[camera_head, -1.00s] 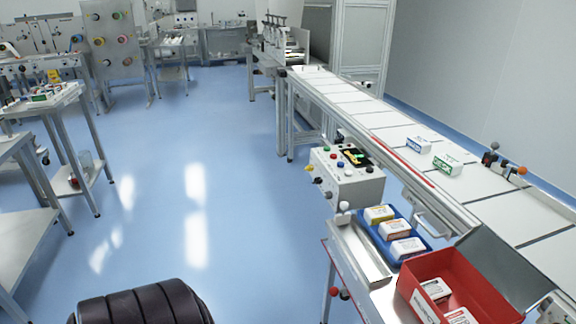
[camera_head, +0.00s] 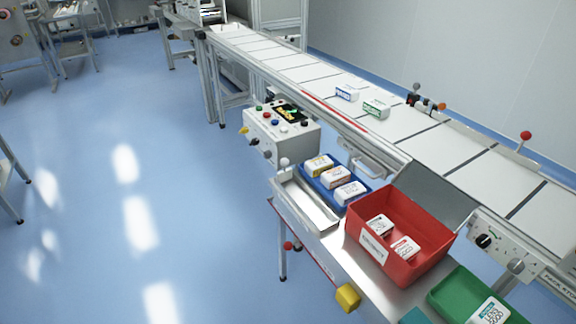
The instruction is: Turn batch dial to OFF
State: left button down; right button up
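A grey control box (camera_head: 280,140) with several coloured buttons and a small lit display (camera_head: 289,112) stands beside the conveyor. Yellow, dark and grey knobs show on its front face, including a dark knob (camera_head: 254,142). A second panel (camera_head: 507,252) on the conveyor's near side at the right carries a black knob (camera_head: 484,240) and a grey knob (camera_head: 515,266). The lettering is too small to tell which knob is the batch dial or where it points. Neither of my grippers is in view.
A cart below the conveyor holds a blue tray (camera_head: 311,182) of small boxes, a red bin (camera_head: 384,249) and a green bin (camera_head: 440,290). A yellow block-like part (camera_head: 347,298) sits at its front edge. The conveyor (camera_head: 400,123) carries two boxes. The blue floor (camera_head: 90,180) at left is clear.

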aim_at(268, 154)
jog(key=z, duration=0.45)
jog(key=i+j+z, duration=0.25)
jog(key=j, duration=0.15)
jog(key=j+z, duration=0.25)
jog(key=j, duration=0.15)
jog(key=i+j+z, duration=0.25)
jog(key=j, duration=0.25)
jog(key=k+l, duration=0.05)
jog(key=k, duration=0.05)
